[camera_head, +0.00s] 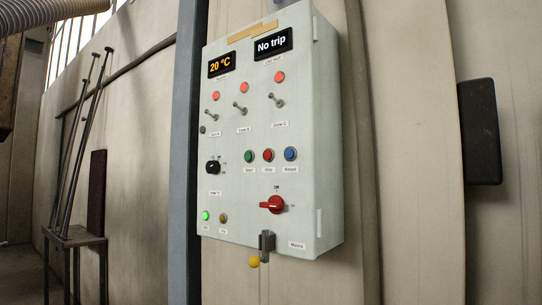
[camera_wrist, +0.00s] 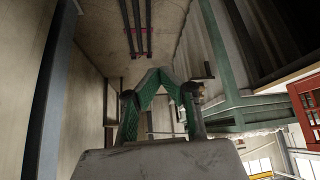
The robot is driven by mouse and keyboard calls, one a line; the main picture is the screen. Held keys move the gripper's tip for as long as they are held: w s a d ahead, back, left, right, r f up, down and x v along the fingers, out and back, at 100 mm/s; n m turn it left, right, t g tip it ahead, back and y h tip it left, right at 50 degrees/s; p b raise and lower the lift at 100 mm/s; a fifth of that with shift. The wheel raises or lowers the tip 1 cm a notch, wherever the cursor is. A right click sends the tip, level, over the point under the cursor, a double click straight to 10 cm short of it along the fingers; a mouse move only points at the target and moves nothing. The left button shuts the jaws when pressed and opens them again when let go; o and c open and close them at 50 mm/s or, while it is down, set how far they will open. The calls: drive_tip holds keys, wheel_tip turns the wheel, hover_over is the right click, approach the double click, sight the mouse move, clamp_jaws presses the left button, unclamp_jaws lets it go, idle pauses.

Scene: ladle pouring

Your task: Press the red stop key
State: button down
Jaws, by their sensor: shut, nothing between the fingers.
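The red stop key (camera_head: 267,155) is a small round push button on the front of a pale control box (camera_head: 330,150). It sits between a green key (camera_head: 249,156) on its left and a blue key (camera_head: 290,154) on its right, each with a small label below. My gripper (camera_wrist: 158,72) shows only in the wrist view, with its green-padded fingers shut together and empty. The wrist view does not show the control box, so my gripper's distance from the red key cannot be told.
The box also carries toggle switches with red lamps above, a black knob (camera_head: 213,167), a red rotary handle (camera_head: 273,204), a lit green lamp (camera_head: 206,216) and two displays. Long rods (camera_head: 82,150) lean on a stand at left. A black block (camera_head: 479,131) is on the right wall.

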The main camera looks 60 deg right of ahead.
sight(268, 155)
drive_tip(key=w+d+r+m+t+h+p, duration=0.1)
drive_tip(key=w+d+r+m+t+p, duration=0.15)
drive_tip(key=r+p, duration=0.45)
drive_tip(key=w+d+r+m+t+h+p, duration=0.1)
drive_tip(key=w+d+r+m+t+p, duration=0.15)
drive_tip(key=r, duration=0.95)
drive_tip(key=w+d+r+m+t+p, duration=0.25)
drive_tip(key=d+r+p, duration=0.2)
drive_tip(key=r, duration=0.45)
drive_tip(key=s+d+r+m+g+h+p, duration=0.1)
drive_tip(key=s+d+r+m+h+p, duration=0.5)
drive_tip(key=d+r, duration=0.4)
drive_tip(key=s+d+r+m+g+h+p, duration=0.2)
drive_tip(key=s+d+r+m+h+p, duration=0.4)
drive_tip(key=d+r+m+h, duration=0.3)
wheel_tip(268, 155, up, 3)
drive_tip(key=shift+s+d+r+m, duration=0.1)
drive_tip(key=shift+s+d+m, duration=0.25)
drive_tip(key=shift+d, duration=0.1)
drive_tip(key=shift+d+g, duration=0.15)
drive_tip(key=shift+g, duration=0.1)
drive_tip(key=shift+s+d+b, duration=0.25)
drive_tip(key=shift+d+b, duration=0.3)
drive_tip(key=shift+d, duration=0.85)
drive_tip(key=shift+s+d+b, duration=0.3)
drive_tip(key=shift+d+b, duration=0.25)
drive_tip(key=shift+d, duration=0.8)
drive_tip(key=shift+s+d+b, duration=0.25)
drive_tip(key=shift+d+b, duration=0.3)
drive_tip(key=shift+d, duration=0.85)
